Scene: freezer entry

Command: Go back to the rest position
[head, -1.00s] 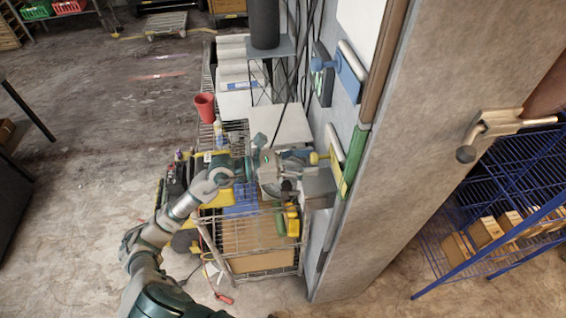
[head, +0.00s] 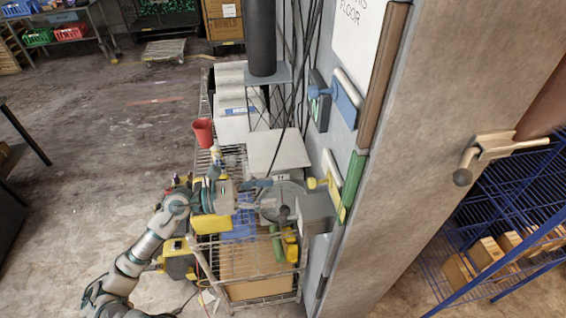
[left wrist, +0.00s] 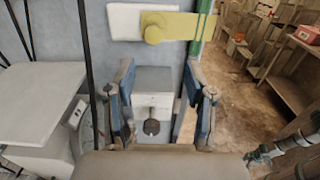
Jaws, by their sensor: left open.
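My left gripper (head: 258,192) is open and empty above the wire cart, left of the freezer wall. Its arm comes in from the lower left. In the left wrist view, the two blue-padded fingers (left wrist: 160,108) stand apart, with a grey wall box (left wrist: 152,84) showing between them. A yellow handle (left wrist: 168,27) on a white plate is above the fingers in that view. In the head view the grey box (head: 317,212) is just right of the gripper. My right gripper is not in view.
The wire cart (head: 232,305) holds boxes, and a red cup (head: 203,131) stands near its left edge. The big grey door (head: 455,90) with a metal latch (head: 490,150) fills the right. A blue wire shelf (head: 500,215) stands behind it. Open floor (head: 110,130) is left.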

